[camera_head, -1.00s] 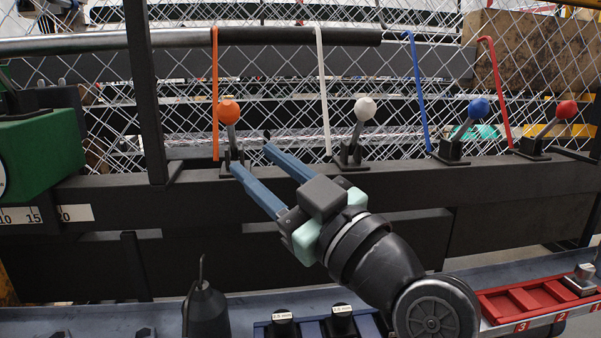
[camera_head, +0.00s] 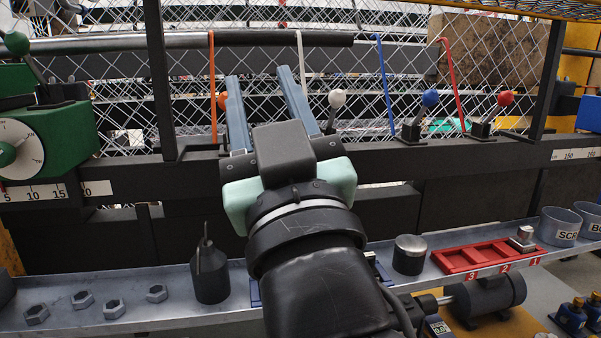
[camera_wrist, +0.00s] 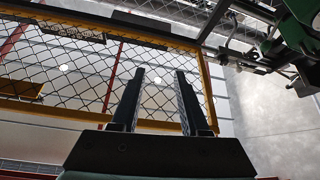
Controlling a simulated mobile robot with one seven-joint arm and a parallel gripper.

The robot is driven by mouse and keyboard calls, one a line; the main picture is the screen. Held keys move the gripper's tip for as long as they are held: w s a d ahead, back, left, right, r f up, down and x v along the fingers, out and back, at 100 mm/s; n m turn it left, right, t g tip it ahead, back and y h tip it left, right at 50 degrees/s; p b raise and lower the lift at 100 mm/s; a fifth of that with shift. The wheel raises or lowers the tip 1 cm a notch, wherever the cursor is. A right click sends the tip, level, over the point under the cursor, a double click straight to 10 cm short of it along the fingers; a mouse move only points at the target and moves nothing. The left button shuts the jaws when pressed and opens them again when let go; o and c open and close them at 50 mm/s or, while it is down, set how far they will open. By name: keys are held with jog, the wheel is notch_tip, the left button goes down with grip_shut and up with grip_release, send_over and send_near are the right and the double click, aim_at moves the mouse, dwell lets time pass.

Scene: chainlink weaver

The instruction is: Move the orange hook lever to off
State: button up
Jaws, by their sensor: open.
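The orange hook lever's ball knob (camera_head: 222,101) shows in the head view just left of my gripper's left finger. Its stem and base are hidden behind my gripper. An orange hook (camera_head: 212,75) hangs from the dark bar above it. My gripper (camera_head: 254,72) is open, its two blue fingers pointing up in front of the mesh, right of the orange knob. Nothing shows between the fingers. In the wrist view my gripper (camera_wrist: 160,75) is also open and empty, with mesh, a yellow frame and the ceiling behind it; no lever shows there.
White (camera_head: 337,98), blue (camera_head: 430,98) and red (camera_head: 505,98) lever knobs stand to the right along the dark rail. A green machine part (camera_head: 60,140) is at left. A shelf below holds nuts (camera_head: 84,299), a dark oil can (camera_head: 209,270) and a red tray (camera_head: 480,257).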

jog(key=s+d+r+m+t+h, duration=0.35)
jog(key=s+r+m+h, duration=0.3)
jog(key=s, duration=0.35)
notch_tip(320, 180, up, 30)
jog(key=w+p, duration=0.1)
jog(key=p, duration=3)
jog(key=shift+a+n+t, duration=0.15)
jog(key=shift+n+t, duration=0.2)
jog(key=shift+n, duration=0.1)
jog(key=shift+h, duration=0.25)
